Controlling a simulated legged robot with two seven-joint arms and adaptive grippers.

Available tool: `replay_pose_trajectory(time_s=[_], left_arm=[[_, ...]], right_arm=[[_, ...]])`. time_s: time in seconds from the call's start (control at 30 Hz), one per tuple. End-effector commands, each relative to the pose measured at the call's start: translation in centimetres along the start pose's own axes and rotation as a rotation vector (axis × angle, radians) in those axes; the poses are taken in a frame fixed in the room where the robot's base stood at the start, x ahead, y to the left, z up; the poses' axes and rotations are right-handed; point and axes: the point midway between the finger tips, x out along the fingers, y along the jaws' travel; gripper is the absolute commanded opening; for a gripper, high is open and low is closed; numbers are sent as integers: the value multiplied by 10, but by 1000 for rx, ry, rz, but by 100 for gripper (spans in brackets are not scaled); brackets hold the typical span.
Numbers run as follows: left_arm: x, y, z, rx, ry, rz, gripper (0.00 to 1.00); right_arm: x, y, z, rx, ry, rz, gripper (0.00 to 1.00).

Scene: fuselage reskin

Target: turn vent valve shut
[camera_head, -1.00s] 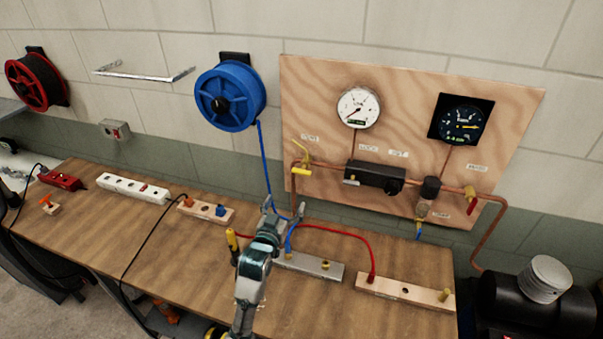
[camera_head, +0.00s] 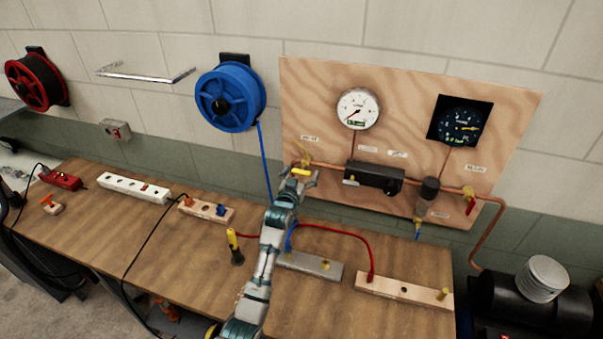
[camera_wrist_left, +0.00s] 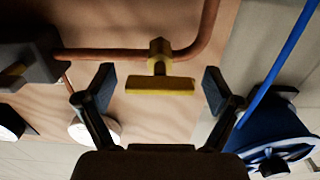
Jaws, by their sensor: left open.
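A brass valve with a yellow bar handle (camera_head: 301,172) sits on the copper pipe at the left of the plywood panel. In the left wrist view the yellow handle (camera_wrist_left: 160,87) lies crosswise, roughly along the straight pipe run. My left gripper (camera_head: 298,180) is open at this handle. In the wrist view its two fingers (camera_wrist_left: 158,95) stand either side of the handle, with a gap at each end and no visible contact. A red-handled valve (camera_head: 470,205) is at the right of the panel. Panel labels are too small to read. My right gripper is not in view.
The plywood panel (camera_head: 310,90) carries a white gauge (camera_head: 357,108), a dark gauge (camera_head: 460,126) and a black block (camera_head: 374,178). A blue hose reel (camera_head: 231,97) hangs left of it. A yellow screwdriver (camera_head: 234,245) stands on the bench beside my left arm.

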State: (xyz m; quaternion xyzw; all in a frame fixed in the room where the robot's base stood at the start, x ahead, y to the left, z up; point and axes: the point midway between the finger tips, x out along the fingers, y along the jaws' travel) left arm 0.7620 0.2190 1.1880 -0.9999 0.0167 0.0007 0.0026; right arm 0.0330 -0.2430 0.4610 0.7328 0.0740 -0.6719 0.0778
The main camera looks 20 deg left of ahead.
Motion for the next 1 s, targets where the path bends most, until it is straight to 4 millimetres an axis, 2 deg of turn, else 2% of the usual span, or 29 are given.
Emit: replay_pose_trajectory(time_s=[0.13, 0.17, 0.3, 0.4, 0.73, 1.0], left_arm=[[0, 0, 0, 0, 0, 0, 92], [0, 0, 0, 0, 0, 0, 87], [0, 0, 0, 0, 0, 0, 52], [0, 0, 0, 1, 0, 0, 31], [0, 0, -1, 39, 0, 0, 31], [0, 0, -3, 197, 0, 1, 31]], right_arm=[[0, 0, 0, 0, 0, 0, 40], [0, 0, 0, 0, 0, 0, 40], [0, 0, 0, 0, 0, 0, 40], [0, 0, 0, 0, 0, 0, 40], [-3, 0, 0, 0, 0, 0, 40], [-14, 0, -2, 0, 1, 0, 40]])
